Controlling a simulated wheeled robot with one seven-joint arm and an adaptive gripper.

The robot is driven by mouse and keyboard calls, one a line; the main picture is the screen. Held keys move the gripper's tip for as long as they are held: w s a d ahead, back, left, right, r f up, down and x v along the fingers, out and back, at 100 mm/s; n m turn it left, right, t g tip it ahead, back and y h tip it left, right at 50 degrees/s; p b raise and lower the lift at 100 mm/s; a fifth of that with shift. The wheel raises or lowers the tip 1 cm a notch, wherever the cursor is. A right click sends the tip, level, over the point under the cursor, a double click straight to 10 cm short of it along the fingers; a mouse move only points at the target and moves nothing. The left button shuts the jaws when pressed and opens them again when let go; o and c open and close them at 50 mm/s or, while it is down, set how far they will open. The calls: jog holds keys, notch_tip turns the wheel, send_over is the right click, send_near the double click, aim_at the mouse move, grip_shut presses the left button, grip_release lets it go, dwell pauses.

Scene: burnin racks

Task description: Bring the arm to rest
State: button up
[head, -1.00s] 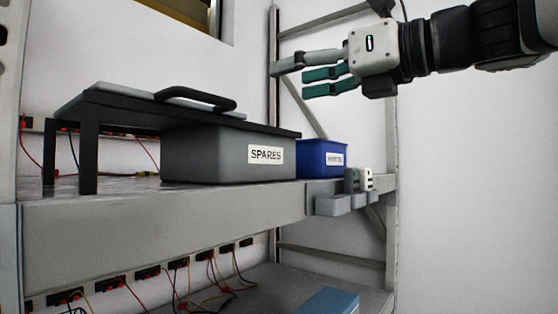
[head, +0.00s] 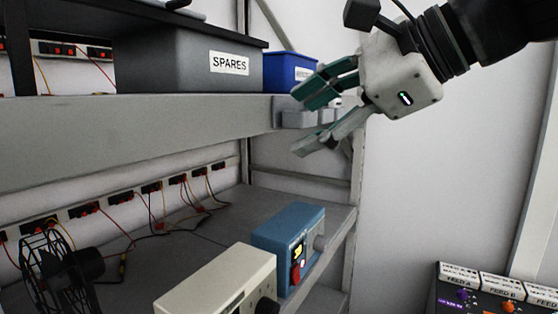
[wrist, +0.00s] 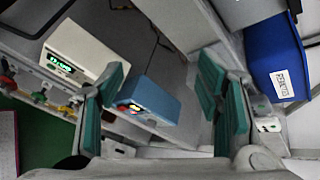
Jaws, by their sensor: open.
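My gripper (head: 318,118) is at the upper right in the head view, in front of the right end of the upper shelf. Its fingers have teal pads and point left and a little down. In the wrist view my gripper (wrist: 165,100) shows its two fingers wide apart with nothing between them touching the pads. It is empty. Behind the gap the blue instrument box (wrist: 150,102) lies on the lower shelf, well apart from the fingers.
A grey SPARES bin (head: 185,62) and a blue bin (head: 285,70) stand on the upper shelf (head: 120,128). A feed panel (head: 490,290) is at the lower right.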

jog(key=s+d+f+n+g+h, duration=0.1)
jog(key=s+d+f+n+h, duration=0.2)
jog(key=f, duration=0.5)
jog(key=s+d+f+n+h, duration=0.3)
jog(key=s+d+f+n, duration=0.1)
jog(key=d+f+n, duration=0.3)
jog(key=s+d+f+n+g+h, duration=0.1)
jog(key=s+d+f+n+h, duration=0.2)
jog(key=f, duration=0.6)
jog(key=s+d+n, duration=0.1)
jog(key=d+n, duration=0.1)
jog(key=n, duration=0.1)
jog(key=shift+s+g, duration=0.3)
jog(key=shift+s, duration=0.05)
jog(key=shift+r, duration=0.1)
